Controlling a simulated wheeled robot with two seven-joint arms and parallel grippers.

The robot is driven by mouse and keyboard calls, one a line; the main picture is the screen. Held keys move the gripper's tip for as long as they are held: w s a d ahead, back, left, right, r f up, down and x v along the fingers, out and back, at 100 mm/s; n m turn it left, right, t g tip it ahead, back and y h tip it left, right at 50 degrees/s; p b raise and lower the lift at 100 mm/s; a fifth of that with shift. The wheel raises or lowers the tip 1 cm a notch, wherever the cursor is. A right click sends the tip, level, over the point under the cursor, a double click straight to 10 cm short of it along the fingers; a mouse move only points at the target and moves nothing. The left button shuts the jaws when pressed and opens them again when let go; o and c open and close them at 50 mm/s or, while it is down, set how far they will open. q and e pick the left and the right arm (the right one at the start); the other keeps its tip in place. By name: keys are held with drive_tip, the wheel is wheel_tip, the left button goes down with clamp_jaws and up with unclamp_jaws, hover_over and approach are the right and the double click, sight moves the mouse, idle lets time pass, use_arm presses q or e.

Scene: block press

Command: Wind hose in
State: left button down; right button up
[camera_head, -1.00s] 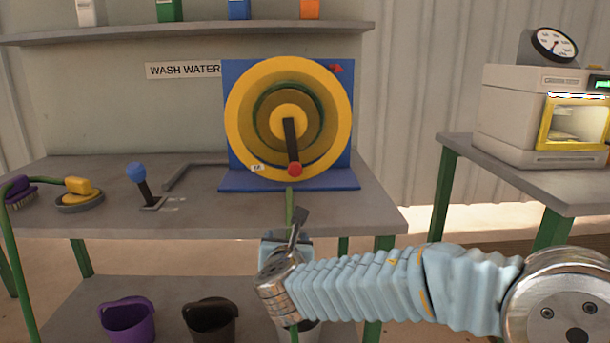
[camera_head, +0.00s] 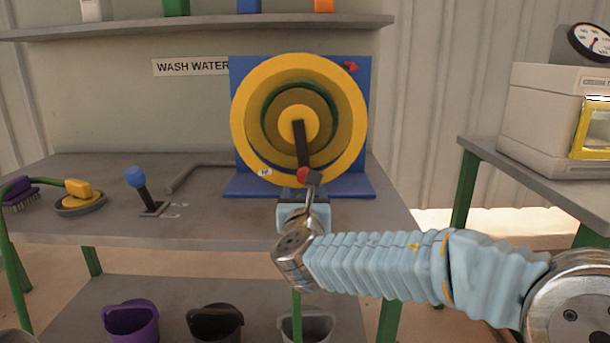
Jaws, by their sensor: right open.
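A yellow hose reel (camera_head: 244,124) stands upright on a blue frame (camera_head: 360,75) at the back of the bench. A ring of green hose (camera_head: 268,110) shows inside it. Its dark crank arm (camera_head: 301,145) points down, slightly right, and ends in a red knob (camera_head: 303,175). My right gripper (camera_head: 311,184) is at the red knob, its fingers partly hidden by its own wrist; it is open. I cannot tell whether a finger touches the knob. My left gripper is not in view.
A blue-knobbed lever (camera_head: 135,177), a yellow sponge on a dish (camera_head: 80,198) and a purple brush (camera_head: 20,193) are at the bench's left. Buckets (camera_head: 131,320) stand on the lower shelf. A white oven-like machine (camera_head: 545,115) stands on the right table. The middle bench front is clear.

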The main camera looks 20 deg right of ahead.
sight(304, 179)
drive_tip(key=p+x, duration=0.1)
drive_tip(key=x, duration=0.9)
drive_tip(key=shift+w+p, duration=0.3)
drive_tip(key=shift+p, duration=0.05)
drive_tip(key=shift+c, duration=0.5)
drive_tip(key=shift+f, duration=0.1)
clamp_jaws()
